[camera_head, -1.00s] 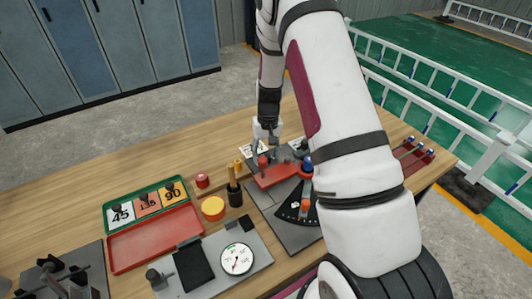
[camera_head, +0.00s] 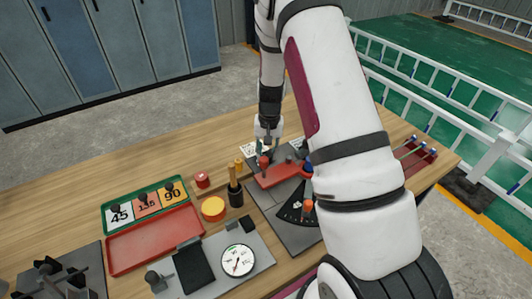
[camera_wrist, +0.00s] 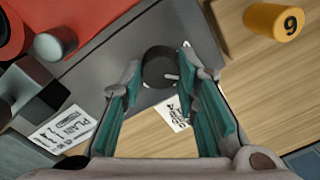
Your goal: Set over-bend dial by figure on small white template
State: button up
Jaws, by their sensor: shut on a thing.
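The dial is a round black knob (camera_wrist: 158,66) with a pale pointer mark, on a dark grey plate in the wrist view. My gripper (camera_wrist: 160,68), also in the head view (camera_head: 267,148), has its two teal-padded fingers against opposite sides of the knob and is shut on it. A white card with printing (camera_wrist: 175,112) lies just below the knob, partly hidden by a finger. Another white card (camera_wrist: 62,129) reads "PLAIN" with a figure that looks like 14. I cannot tell which card is the small template. In the head view my gripper and arm cover the dial.
The red bender part (camera_head: 276,175) and black fan-shaped scale (camera_head: 297,205) sit close by. At left are a green tray of angle cards (camera_head: 145,205), a red tray (camera_head: 155,240) and a white gauge (camera_head: 238,260).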

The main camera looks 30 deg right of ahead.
aim_at(269, 155)
jog(key=shift+m+b, duration=0.35)
jog(key=shift+m, duration=1.15)
jog(key=o, duration=1.2)
jog(key=shift+c, duration=0.2)
notch_tip(269, 155, up, 12)
jog(key=shift+s+d, duration=0.2)
jog(key=shift+s, duration=0.05)
